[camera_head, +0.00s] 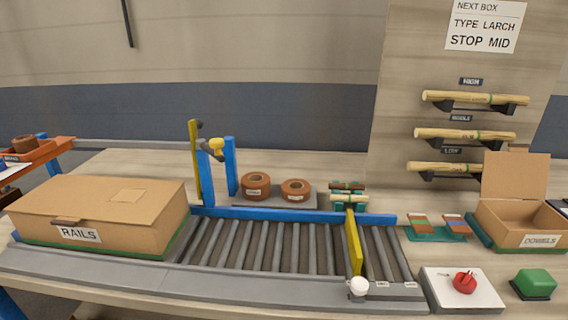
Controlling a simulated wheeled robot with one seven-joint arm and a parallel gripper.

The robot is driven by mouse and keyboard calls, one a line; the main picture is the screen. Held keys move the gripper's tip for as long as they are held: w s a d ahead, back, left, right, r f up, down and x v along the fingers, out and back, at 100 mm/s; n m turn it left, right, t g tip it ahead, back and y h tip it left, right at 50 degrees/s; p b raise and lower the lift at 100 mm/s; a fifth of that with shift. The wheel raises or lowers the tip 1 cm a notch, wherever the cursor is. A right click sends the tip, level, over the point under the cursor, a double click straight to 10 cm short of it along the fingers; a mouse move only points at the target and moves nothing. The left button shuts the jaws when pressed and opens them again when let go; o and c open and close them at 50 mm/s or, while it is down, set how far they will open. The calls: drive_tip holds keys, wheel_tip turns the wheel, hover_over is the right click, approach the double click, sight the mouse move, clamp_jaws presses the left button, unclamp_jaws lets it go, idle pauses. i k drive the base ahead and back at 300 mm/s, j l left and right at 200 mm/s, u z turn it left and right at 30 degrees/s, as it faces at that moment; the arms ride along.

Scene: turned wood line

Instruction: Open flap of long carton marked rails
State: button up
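The long carton marked RAILS (100,212) is at the left, on the left end of the roller conveyor. It is brown cardboard with a white RAILS label on its front face. Its top flap (95,196) lies flat and shut, with a darker tab at the front edge above the label. A lighter square patch shows on top. The inside of the carton is hidden. My gripper is not in this view.
The roller conveyor (285,247) is empty right of the carton, with a yellow stop bar (354,242) across it. An open DOWELS carton (520,215), a red knob (464,282) and a green block (534,283) stand at right. Tape rolls (256,185) sit behind the conveyor.

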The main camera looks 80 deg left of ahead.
sight(73, 198)
drive_tip(key=u, duration=3.65)
drive_tip(key=i+l, duration=0.2)
drive_tip(key=i, duration=0.25)
